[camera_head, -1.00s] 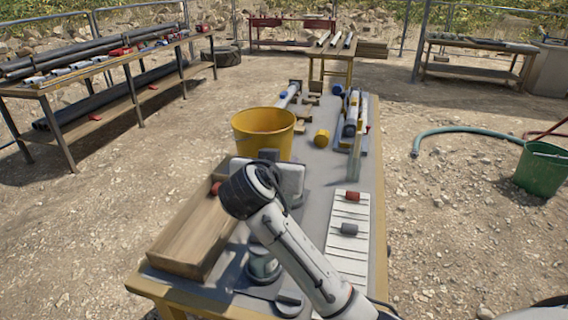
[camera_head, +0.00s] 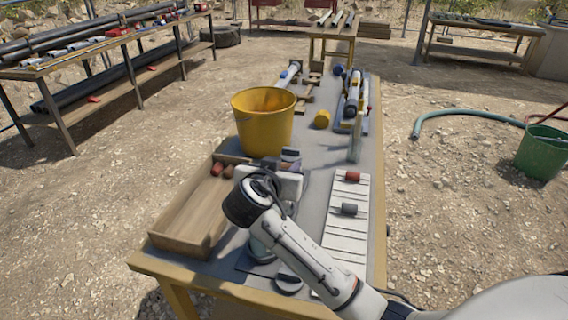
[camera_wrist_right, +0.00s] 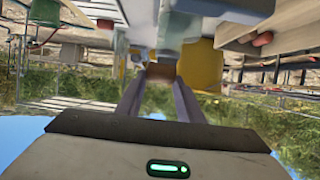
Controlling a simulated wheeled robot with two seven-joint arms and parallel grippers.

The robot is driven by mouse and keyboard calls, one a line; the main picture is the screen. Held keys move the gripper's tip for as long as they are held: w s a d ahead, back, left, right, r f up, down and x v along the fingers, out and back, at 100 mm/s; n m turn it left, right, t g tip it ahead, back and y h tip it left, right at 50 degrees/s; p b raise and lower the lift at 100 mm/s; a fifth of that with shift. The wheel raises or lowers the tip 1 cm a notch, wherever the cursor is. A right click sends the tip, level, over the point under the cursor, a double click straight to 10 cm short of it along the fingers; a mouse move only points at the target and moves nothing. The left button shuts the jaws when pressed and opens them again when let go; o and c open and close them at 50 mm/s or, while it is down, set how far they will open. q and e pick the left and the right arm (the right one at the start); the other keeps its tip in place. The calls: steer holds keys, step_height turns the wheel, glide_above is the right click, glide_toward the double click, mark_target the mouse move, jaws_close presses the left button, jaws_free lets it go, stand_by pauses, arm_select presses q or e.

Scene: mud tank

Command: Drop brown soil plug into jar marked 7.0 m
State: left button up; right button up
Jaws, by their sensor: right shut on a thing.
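My right gripper (camera_head: 290,156) is over the table, in front of the yellow bucket. In the right wrist view, its two fingers (camera_wrist_right: 161,77) are shut on a brown soil plug (camera_wrist_right: 160,71), held at the tips. The plug is hard to make out in the head view. A glass jar (camera_head: 262,250) stands near the table's front edge, partly hidden by my right arm, with a dark round lid (camera_head: 288,284) beside it. I cannot read any 7.0 m mark. My left gripper is not in view.
A wooden tray (camera_head: 172,240) at the left holds reddish plugs (camera_head: 217,169). A yellow bucket (camera_head: 263,125) stands behind it. A white marked board (camera_head: 342,240) at the right bears a red plug (camera_head: 352,176) and a grey plug (camera_head: 348,208). A clear upright tube (camera_head: 355,150) stands beyond.

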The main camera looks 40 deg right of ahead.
steer(key=o, duration=1.2)
steer(key=shift+c, duration=0.2)
steer(key=b+v, duration=0.1)
steer(key=v, duration=0.9)
steer(key=shift+s+a, duration=0.1)
steer(key=shift+s, duration=0.05)
